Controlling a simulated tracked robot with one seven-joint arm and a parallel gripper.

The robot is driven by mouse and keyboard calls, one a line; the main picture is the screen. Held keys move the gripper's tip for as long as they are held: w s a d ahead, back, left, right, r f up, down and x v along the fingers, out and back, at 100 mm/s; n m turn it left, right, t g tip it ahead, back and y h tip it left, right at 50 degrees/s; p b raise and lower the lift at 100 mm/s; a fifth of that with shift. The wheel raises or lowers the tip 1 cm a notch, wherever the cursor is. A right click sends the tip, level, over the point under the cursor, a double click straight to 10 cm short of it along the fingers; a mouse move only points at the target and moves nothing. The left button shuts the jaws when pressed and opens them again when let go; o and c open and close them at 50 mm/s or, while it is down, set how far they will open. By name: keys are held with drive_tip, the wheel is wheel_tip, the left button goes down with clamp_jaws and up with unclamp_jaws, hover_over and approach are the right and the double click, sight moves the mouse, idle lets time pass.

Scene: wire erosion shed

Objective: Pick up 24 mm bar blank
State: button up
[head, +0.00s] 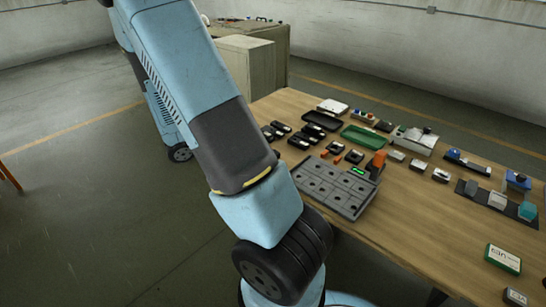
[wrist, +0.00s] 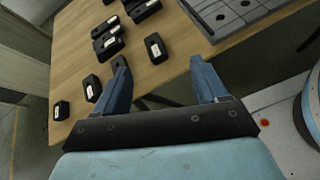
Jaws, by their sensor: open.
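My gripper (wrist: 160,70) is open and empty in the wrist view, its two blue fingers apart over the table's edge. Several black blocks with pale labels lie beyond and left of the fingers; the nearest ahead is one black block (wrist: 156,48). Another black block (wrist: 92,88) lies just left of the left finger, and one (wrist: 61,110) is at the table's edge. In the head view a group of black blocks (head: 283,127) lies on the table's left side. The labels are too small to read, so I cannot tell which thing is the 24 mm bar blank. My gripper is hidden in the head view.
A grey plate with recesses (head: 328,195) lies at the table's front edge; it also shows in the wrist view (wrist: 240,12). A green tray (head: 363,137), a black tray (head: 322,119) and small devices stand behind.

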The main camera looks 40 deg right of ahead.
drive_tip(key=d+f+n, duration=0.1)
drive_tip(key=d+f, duration=0.2)
drive_tip(key=w+d+f+n+h, duration=0.1)
drive_tip(key=d+f, duration=0.1)
drive_tip(key=d, duration=0.1)
drive_tip(key=d+f+n+t, duration=0.1)
drive_tip(key=d+f, duration=0.2)
drive_tip(key=shift+w+d+f+n, duration=0.1)
drive_tip(key=shift+w+f+n, duration=0.2)
drive_tip(key=shift+w+n, duration=0.1)
drive_tip(key=shift+x, duration=2.85)
drive_tip(key=shift+s+f, duration=0.15)
drive_tip(key=shift+c, duration=0.3)
clamp_jaws()
